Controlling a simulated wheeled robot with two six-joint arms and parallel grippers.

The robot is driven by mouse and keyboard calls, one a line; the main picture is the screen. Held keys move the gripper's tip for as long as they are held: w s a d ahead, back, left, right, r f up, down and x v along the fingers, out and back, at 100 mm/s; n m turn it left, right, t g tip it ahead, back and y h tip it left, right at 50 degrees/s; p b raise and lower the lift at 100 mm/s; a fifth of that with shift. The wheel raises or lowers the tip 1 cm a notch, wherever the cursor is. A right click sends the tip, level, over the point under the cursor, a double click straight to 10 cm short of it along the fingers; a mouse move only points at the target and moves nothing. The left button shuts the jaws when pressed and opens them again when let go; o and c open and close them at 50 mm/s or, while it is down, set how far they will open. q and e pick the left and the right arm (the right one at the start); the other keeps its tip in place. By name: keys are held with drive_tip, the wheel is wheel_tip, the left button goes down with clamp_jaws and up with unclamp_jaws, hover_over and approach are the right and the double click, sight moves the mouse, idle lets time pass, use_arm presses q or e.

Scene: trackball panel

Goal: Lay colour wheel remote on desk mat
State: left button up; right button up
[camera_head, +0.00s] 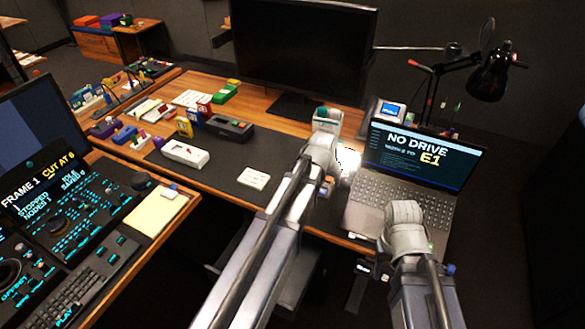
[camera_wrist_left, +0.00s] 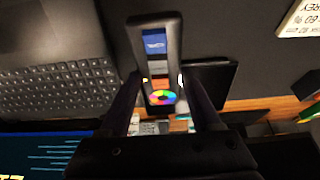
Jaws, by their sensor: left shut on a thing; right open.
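The colour wheel remote (camera_wrist_left: 158,45) is a long dark bar with a blue label, coloured buttons and a rainbow wheel, seen in the left wrist view. My left gripper (camera_wrist_left: 163,82) is shut on it, one finger on each side. In the head view my left arm hides most of the remote. The dark desk mat (camera_head: 228,174) covers the middle of the desk, left of my left wrist. The left wrist view shows dark surface beyond the remote; I cannot tell the gap to it. My right gripper (camera_head: 362,285) is low by the desk's front edge, open and empty, partly hidden.
An open laptop (camera_head: 370,205) stands right of my left gripper. A white device (camera_head: 184,153), a black device (camera_head: 229,128) and a white card (camera_head: 254,178) lie on or beside the mat. A monitor (camera_head: 300,45) and lamp (camera_head: 490,75) stand behind. The mat's front left is clear.

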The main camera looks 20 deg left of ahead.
sight(326, 204)
use_arm(q)
drive_tip(key=shift+s+f+b, duration=0.1)
drive_tip(key=shift+f+b, duration=0.45)
wheel_tip(326, 204, down, 9)
drive_tip(key=b, duration=0.9)
drive_tip(key=shift+r, duration=0.1)
drive_tip(key=o, duration=1)
drive_tip(key=shift+f, duration=0.25)
drive_tip(key=o, duration=0.5)
drive_tip(key=shift+r, duration=0.1)
drive_tip(key=shift+c, duration=0.2)
